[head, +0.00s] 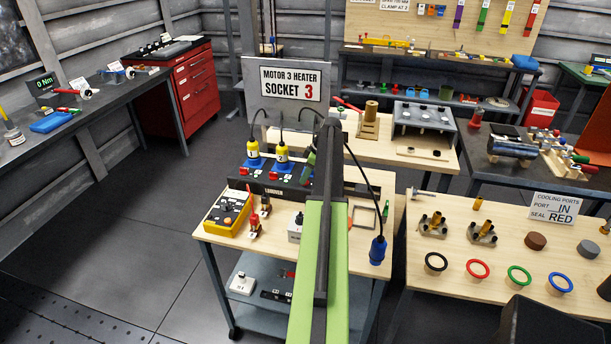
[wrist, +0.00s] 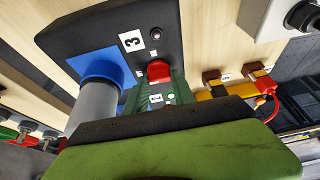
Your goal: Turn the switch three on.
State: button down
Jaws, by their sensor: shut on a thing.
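Socket three's black panel, marked with a white 3 (wrist: 132,40), fills the upper middle of the wrist view. A small red switch (wrist: 158,71) sits on it below a small round lamp. A blue socket (wrist: 97,66) beside the switch has a grey cylinder (wrist: 94,108) in it. My gripper (wrist: 155,105) is right at the red switch and shut on it; the contact itself is mostly hidden. A green ribbed part with a small white label shows below the switch. In the head view my arm hides the gripper and most of socket three.
Yellow plugs (head: 253,150) stand in the neighbouring sockets on the left. A yellow box (head: 228,213) and red clips (head: 254,222) lie at the front left of the workbench. Cables arch over the panel.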

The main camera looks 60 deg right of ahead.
jog(key=shift+m, duration=0.3)
jog(key=m+h, duration=0.1)
jog(key=m, duration=0.1)
jog(key=shift+s+a+m, duration=0.1)
jog(key=shift+a+m, duration=0.05)
jog(key=shift+m, duration=0.25)
jog(key=m+h, duration=0.2)
jog(key=m, duration=0.3)
jog(key=shift+a, duration=0.15)
jog(key=m+h, duration=0.1)
jog(key=m, duration=0.1)
jog(key=m+g, duration=0.1)
jog(key=m, duration=0.1)
jog(key=shift+m+h, duration=0.4)
jog(key=shift+w+a+m+g+h, duration=0.15)
jog(key=shift+m+g, duration=0.3)
jog(key=shift+m, duration=0.65)
jog(key=shift+w+m+g+h, duration=0.1)
jog(key=shift+m+g+h, duration=0.25)
jog(key=shift+m, duration=0.75)
jog(key=c, duration=1)
grip_release()
jog(key=shift+c, duration=0.2)
